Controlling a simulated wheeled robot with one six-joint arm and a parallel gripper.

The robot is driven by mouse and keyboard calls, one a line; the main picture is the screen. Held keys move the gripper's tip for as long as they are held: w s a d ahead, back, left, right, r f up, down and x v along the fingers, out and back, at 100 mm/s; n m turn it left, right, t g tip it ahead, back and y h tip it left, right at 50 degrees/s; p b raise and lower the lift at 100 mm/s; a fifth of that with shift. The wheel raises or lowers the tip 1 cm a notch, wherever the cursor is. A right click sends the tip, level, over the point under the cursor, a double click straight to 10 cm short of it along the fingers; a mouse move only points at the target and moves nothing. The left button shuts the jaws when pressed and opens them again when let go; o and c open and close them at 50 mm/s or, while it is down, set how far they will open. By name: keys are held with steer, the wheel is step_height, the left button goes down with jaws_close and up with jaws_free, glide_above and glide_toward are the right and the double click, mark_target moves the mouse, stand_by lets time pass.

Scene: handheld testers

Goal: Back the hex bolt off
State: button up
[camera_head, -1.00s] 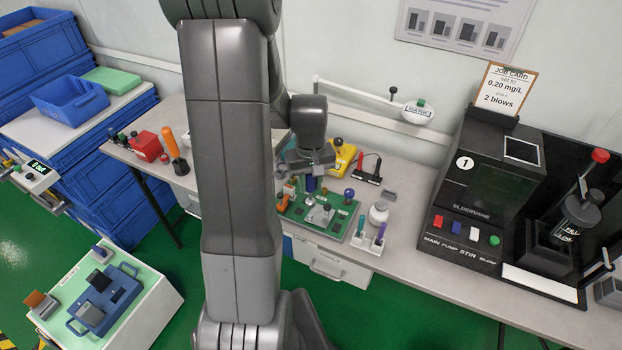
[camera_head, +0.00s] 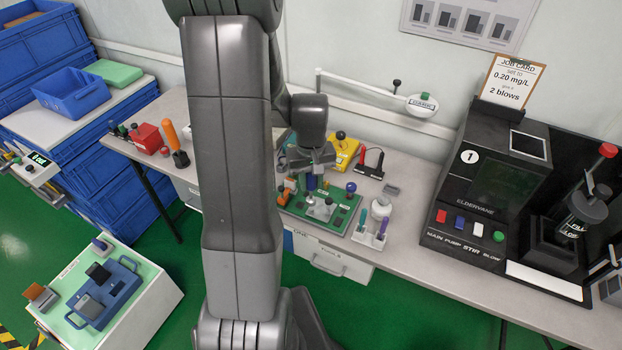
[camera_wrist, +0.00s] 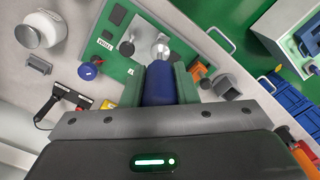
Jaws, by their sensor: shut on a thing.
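My gripper (camera_wrist: 159,84) is shut on a blue handle (camera_wrist: 159,75), with a green-padded finger on each side of it. In the head view my gripper (camera_head: 311,170) is over the green board (camera_head: 337,224) on the bench, and the blue handle (camera_head: 311,184) points down from it. A metal plate with a round silver part (camera_wrist: 160,47) and a grey knob (camera_wrist: 127,47) lies just beyond the handle's end in the wrist view. I cannot make out the hex bolt itself. The handle's lower end and what it touches are hidden.
A white jar (camera_head: 381,208) and a holder with pens (camera_head: 371,236) stand right of the board. A yellow box (camera_head: 344,153) and a black block with leads (camera_head: 371,168) stand behind. The black machine (camera_head: 490,190) fills the right. A red box (camera_head: 145,137) stands left.

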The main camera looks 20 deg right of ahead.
mark_target(311, 190)
steer(key=shift+f+b, duration=0.85)
steer(key=shift+f, duration=0.3)
steer(key=shift+f+b, duration=0.8)
steer(key=shift+f, duration=0.15)
steer(key=n, duration=0.6)
stand_by(0.5)
steer(key=n, duration=0.6)
steer(key=shift+b, duration=0.35)
